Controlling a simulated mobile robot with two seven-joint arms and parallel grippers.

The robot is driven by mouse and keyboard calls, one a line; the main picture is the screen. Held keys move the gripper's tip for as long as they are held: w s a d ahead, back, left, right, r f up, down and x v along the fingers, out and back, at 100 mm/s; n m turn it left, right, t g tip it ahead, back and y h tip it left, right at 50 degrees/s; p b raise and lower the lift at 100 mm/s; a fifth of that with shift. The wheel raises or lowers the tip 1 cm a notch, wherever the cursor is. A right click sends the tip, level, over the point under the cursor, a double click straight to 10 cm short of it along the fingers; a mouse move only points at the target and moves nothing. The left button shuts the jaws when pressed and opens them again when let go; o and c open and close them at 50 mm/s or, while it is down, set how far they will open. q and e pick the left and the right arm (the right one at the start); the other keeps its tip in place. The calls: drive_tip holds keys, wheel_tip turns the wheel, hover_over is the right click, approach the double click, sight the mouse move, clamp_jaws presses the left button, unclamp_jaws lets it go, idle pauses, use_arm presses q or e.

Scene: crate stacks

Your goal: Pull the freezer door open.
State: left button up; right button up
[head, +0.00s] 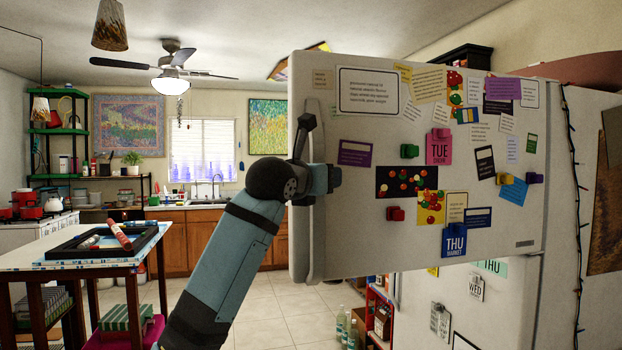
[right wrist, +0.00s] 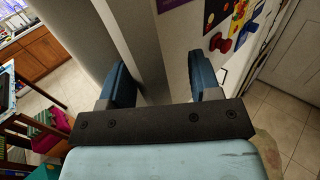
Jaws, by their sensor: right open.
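The white freezer door (head: 350,240) fills the centre right of the head view, covered with magnets and notes. It stands swung out from the fridge, its left edge well left of the lower fridge door (head: 415,295). The long vertical handle (head: 316,245) runs along its left edge. My right gripper (head: 328,179) is at the handle about mid-height. In the right wrist view, the open blue fingers (right wrist: 165,83) stand on either side of the pale handle (right wrist: 140,40), with the door front to the right. Contact cannot be told. My left gripper is out of view.
A table (head: 85,260) with a dark tray and a red cylinder stands at the left. Bottles (head: 348,328) and a small red shelf (head: 378,310) are on the floor below the door. Tiled floor (head: 275,310) is clear between table and fridge.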

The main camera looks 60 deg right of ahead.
drive_tip(key=w+a, duration=0.1)
drive_tip(key=a, duration=1.3)
drive_tip(key=shift+b, duration=0.4)
